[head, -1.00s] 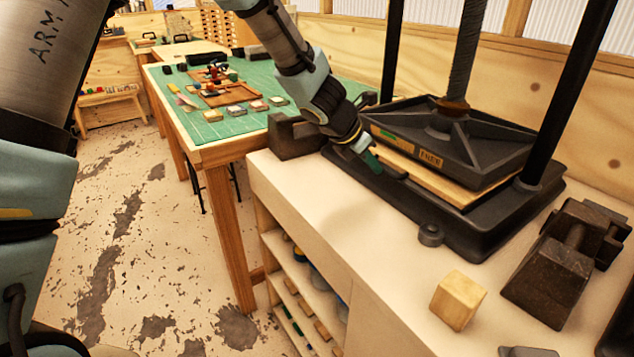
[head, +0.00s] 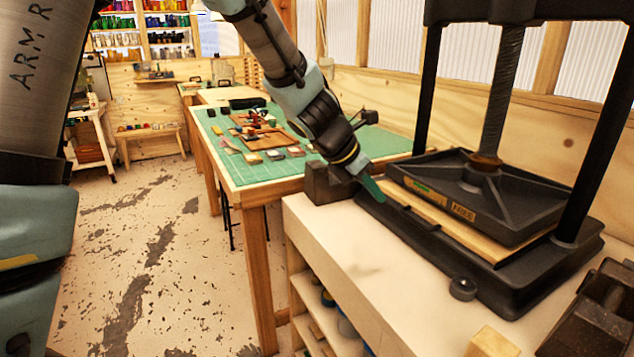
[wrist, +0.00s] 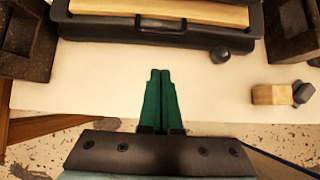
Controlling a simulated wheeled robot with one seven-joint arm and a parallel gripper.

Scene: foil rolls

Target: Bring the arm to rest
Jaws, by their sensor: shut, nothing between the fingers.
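My gripper (head: 371,186) hangs at the end of my arm, in front of the left front corner of the black press (head: 480,262). In the wrist view its two green fingers (wrist: 160,75) lie side by side, shut and empty. They point toward the press front, over or just above the pale bench top (wrist: 95,85). In the wrist view a gap of bench shows between the fingertips and the press edge. The press platen sits over a light wooden board (head: 455,228).
A dark iron block (head: 325,184) stands left of the press, and another (head: 595,320) at right. A wooden cube (head: 492,342) sits near the bench front. A table with a green mat (head: 255,178) holding trays and small blocks stands behind left. Floor at left is clear.

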